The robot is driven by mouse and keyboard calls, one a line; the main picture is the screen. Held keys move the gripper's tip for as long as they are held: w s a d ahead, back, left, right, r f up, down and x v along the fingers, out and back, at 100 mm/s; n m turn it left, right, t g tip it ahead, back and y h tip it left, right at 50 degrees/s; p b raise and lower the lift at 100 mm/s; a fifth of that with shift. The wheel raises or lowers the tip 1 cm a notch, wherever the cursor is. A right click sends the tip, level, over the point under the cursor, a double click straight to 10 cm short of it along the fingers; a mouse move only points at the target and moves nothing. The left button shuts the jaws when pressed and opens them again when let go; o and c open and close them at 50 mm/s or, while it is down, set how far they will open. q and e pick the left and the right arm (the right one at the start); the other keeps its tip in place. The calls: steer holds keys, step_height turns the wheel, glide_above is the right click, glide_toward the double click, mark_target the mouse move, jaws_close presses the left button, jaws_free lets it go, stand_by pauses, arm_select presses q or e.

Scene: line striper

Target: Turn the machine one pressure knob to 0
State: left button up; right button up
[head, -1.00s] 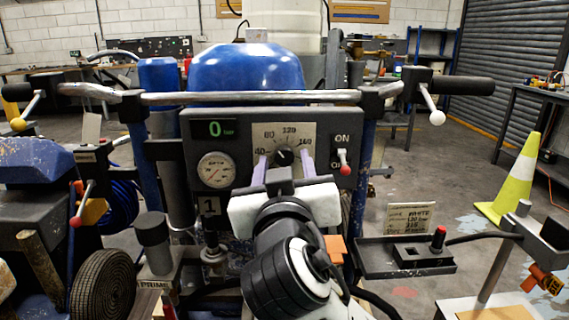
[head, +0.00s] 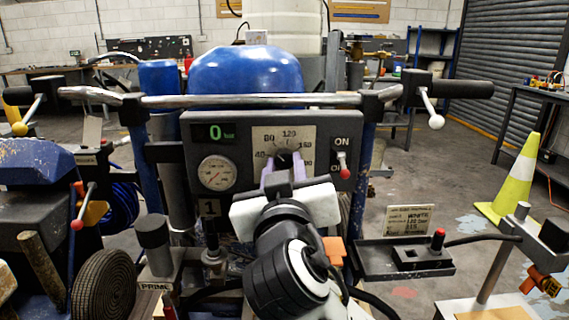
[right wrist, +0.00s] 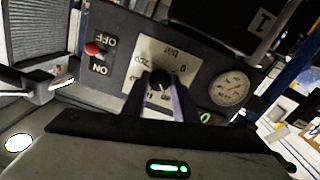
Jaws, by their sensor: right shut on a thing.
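The black pressure knob (head: 283,158) sits in the middle of a pale dial plate (head: 304,137) on the dark panel of machine 1. Marks 40, 80, 120 and 160 show around it. In the right wrist view the knob (right wrist: 160,80) and plate (right wrist: 146,49) appear upside down, with a 0 mark at the plate's right. My right gripper (head: 283,168) comes from below, its two purple fingers shut on the knob's sides; they also show in the right wrist view (right wrist: 163,95). The knob's exact pointer direction is unclear. My left gripper is not in view.
A green display (head: 213,132) reads 0 bar, above a round gauge (head: 216,173). A red-tipped ON/OFF switch (head: 343,165) stands close right of the dial. A chrome handlebar (head: 240,99) crosses above the panel. A black tray (head: 390,262) with a card is at lower right.

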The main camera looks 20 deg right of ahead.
steer(key=shift+r+n+p, duration=0.2)
steer(key=shift+n+p, duration=0.9)
steer(key=shift+p, duration=0.05)
steer(key=n+p, duration=0.2)
steer(key=p, duration=0.1)
steer(key=shift+n, duration=0.4)
steer(key=shift+n+p, duration=0.4)
steer(key=shift+p, duration=0.05)
steer(key=n+p, duration=0.2)
steer(key=p, duration=0.1)
steer(key=shift+n, duration=0.4)
steer(key=n+p, duration=0.2)
steer(key=p, duration=0.1)
steer(key=shift+d+n, duration=0.1)
steer(key=shift+n, duration=0.3)
steer(key=shift+n+p, duration=0.95)
steer(key=shift+n, duration=0.05)
steer(key=n+p, duration=0.1)
steer(key=n, duration=0.1)
steer(key=shift+f+n+y, duration=0.1)
steer(key=shift+n+y, duration=0.2)
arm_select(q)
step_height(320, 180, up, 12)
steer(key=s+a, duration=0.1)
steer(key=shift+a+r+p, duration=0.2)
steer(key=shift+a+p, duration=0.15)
arm_select(e)
steer(key=shift+n, duration=1.5)
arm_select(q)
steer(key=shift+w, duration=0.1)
